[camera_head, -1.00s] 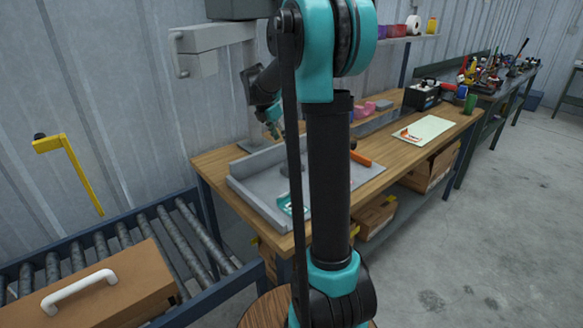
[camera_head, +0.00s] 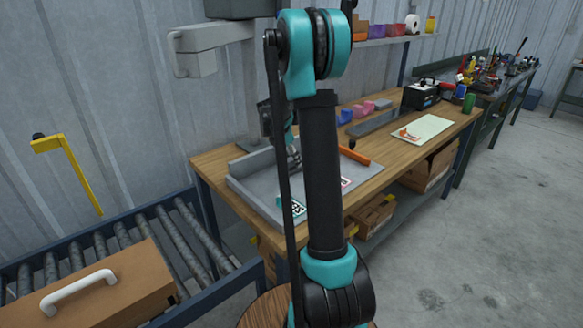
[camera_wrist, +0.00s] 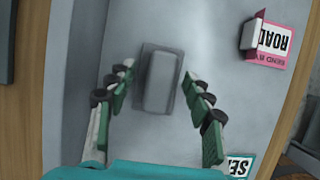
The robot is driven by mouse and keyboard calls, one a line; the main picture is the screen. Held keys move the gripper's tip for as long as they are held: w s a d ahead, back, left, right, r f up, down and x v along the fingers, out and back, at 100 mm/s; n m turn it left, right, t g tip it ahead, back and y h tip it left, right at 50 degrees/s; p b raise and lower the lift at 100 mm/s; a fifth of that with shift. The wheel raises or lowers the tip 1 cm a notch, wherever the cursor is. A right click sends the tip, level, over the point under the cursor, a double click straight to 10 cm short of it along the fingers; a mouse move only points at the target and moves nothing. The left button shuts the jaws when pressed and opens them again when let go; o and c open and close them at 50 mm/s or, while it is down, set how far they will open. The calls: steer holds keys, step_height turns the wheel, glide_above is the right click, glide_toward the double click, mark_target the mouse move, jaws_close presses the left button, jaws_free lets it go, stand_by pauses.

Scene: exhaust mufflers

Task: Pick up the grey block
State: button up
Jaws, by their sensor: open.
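The grey block (camera_wrist: 160,82) lies on the grey tray (camera_wrist: 215,25) in the wrist view, its long side running up the picture. My gripper (camera_wrist: 159,85) is open, with its two green-padded fingers on either side of the block and gaps between them and it. I cannot tell how high the fingers are above the tray. In the head view my gripper (camera_head: 292,155) is small and over the tray (camera_head: 250,188), partly hidden by my arm. The block cannot be made out there.
A card with a pink edge (camera_wrist: 272,45) and a green-edged card (camera_wrist: 238,165) lie on the tray's right side. The wooden workbench (camera_head: 378,178) holds an orange-handled tool (camera_head: 354,155), coloured bins (camera_head: 364,109) and a pale green board (camera_head: 422,130). A roller conveyor (camera_head: 180,235) stands at left.

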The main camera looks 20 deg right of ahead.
steer(key=shift+f, duration=0.1)
steer(key=shift+c, duration=0.3)
jaws_close()
